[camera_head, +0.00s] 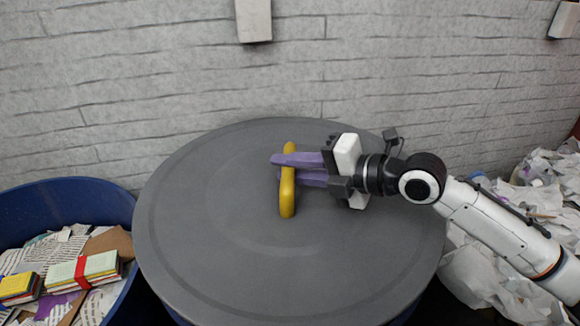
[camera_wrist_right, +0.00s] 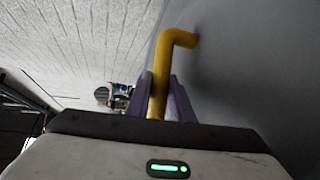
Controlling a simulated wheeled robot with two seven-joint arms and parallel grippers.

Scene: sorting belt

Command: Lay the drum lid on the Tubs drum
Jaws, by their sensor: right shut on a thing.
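The drum lid (camera_head: 230,250) is a large round grey disc in the middle of the head view, with a yellow bar handle (camera_head: 288,200) on top. My right gripper (camera_head: 282,168) has purple fingers and is shut on the yellow handle. In the right wrist view the handle (camera_wrist_right: 160,75) stands between the purple fingers, with the grey lid (camera_wrist_right: 240,80) to the right. A sliver of blue below the lid's lower edge may be a drum; the lid hides nearly all of it. I cannot tell whether the lid rests on it. My left gripper is not in view.
A blue drum (camera_head: 70,192) at the left holds paper scraps and bundled books or cards (camera_head: 84,270). Crumpled white paper and bags (camera_head: 480,265) fill the right side. A pale brick wall (camera_head: 150,70) stands behind the lid.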

